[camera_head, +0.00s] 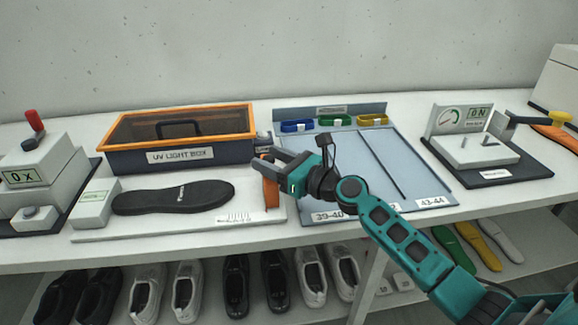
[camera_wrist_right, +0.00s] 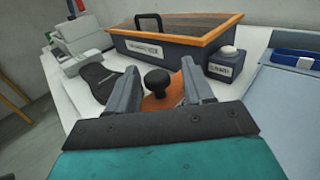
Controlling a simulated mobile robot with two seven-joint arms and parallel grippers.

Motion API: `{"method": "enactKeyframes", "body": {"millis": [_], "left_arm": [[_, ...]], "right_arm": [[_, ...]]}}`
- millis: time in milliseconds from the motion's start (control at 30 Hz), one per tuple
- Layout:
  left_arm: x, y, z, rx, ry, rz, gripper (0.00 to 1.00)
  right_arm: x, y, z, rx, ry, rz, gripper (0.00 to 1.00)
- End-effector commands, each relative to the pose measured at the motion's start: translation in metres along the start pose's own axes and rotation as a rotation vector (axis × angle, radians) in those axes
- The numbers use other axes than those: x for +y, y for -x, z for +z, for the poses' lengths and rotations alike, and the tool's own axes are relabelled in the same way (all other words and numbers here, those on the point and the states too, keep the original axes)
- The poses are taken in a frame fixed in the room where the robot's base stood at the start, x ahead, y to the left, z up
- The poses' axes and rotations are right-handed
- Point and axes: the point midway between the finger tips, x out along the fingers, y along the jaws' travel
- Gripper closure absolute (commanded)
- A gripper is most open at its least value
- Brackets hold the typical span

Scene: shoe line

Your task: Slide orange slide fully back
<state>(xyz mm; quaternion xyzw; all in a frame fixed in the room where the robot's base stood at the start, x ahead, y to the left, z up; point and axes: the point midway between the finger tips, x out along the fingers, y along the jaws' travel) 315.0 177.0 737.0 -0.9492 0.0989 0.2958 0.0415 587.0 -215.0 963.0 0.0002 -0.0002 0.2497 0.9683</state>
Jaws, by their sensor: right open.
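The orange slide (camera_head: 271,193) stands at the right end of a white measuring board (camera_head: 160,233) with a printed scale. A black shoe sole (camera_head: 175,198) lies on the board to its left. My right gripper (camera_head: 264,158) is over the slide. In the right wrist view, the open fingers of this gripper (camera_wrist_right: 163,80) stand on either side of the slide's black knob (camera_wrist_right: 157,80), with gaps visible. The orange of the slide (camera_wrist_right: 172,97) shows below the knob. The left gripper is in neither view.
The UV light box (camera_head: 180,157) stands behind the board, with a small dark unit with a white button (camera_wrist_right: 229,54) at its right. A grey-blue sorting tray (camera_head: 440,200) lies right. A gauge device (camera_head: 480,150) is at far right. Shoes stand on the shelf below.

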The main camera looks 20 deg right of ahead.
Motion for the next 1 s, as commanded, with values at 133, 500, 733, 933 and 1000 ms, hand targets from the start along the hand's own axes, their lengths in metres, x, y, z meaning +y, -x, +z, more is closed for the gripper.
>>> {"method": "enactKeyframes", "body": {"millis": [133, 500, 733, 933, 1000], "left_arm": [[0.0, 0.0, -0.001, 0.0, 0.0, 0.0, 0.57], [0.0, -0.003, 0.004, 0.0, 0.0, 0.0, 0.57], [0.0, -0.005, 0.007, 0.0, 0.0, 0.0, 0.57], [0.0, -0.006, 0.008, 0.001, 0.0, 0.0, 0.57], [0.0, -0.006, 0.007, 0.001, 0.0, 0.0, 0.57]], "right_arm": [[0.0, 0.019, -0.002, 0.004, 0.0, -0.001, 0.48], [0.0, 0.09, -0.003, 0.005, 0.0, -0.002, 0.48], [0.0, 0.118, -0.002, 0.004, 0.0, -0.002, 0.48], [0.0, 0.126, -0.001, 0.003, 0.001, -0.001, 0.48], [0.0, 0.126, 0.0, 0.002, 0.001, -0.001, 0.48]]}}
